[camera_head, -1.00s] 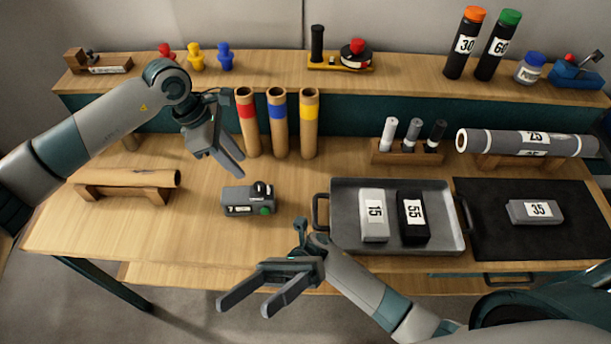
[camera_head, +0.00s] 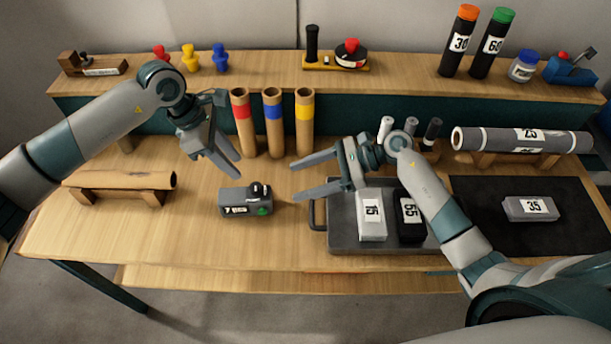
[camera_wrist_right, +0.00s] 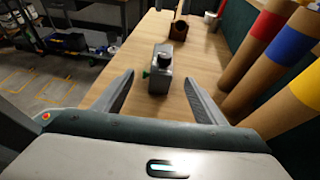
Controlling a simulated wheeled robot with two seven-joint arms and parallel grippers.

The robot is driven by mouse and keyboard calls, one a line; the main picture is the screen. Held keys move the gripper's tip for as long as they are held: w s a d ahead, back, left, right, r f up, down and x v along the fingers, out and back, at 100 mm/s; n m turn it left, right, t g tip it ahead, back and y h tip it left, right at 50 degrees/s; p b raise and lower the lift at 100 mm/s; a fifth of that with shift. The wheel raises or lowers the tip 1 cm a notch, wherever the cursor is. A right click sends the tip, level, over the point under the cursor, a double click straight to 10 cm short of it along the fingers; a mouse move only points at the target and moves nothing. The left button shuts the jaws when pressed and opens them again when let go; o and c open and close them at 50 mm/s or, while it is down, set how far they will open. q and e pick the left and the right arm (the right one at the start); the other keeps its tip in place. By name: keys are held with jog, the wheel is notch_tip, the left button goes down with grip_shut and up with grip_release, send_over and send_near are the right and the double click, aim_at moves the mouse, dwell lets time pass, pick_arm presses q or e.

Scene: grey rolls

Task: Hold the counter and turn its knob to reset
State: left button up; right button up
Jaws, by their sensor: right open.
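The counter is a small grey box (camera_head: 240,205) with a number window on its front, lying on the table left of the tray. It has a black knob (camera_head: 258,190) on top and a green button (camera_head: 263,211) at its right front. In the right wrist view the counter (camera_wrist_right: 158,80) stands ahead, between and beyond my fingers. My left gripper (camera_head: 214,165) is above and behind the counter with its fingers apart, empty. My right gripper (camera_head: 293,181) is open and empty, to the right of the counter, its fingers pointing left toward it. Neither gripper touches the counter.
A grey tray (camera_head: 338,237) with two labelled blocks lies under my right arm. Three cardboard tubes (camera_head: 274,135) stand behind the counter. A brown roll on a wooden cradle (camera_head: 120,181) lies to the left. The table in front of the counter is clear.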

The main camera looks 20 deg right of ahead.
aim_at(244, 196)
jog(key=shift+w+d, duration=0.25)
jog(key=shift+a, duration=0.1)
jog(key=x, duration=1.7)
jog(key=shift+w+f, duration=0.15)
jog(key=shift+c, duration=0.4)
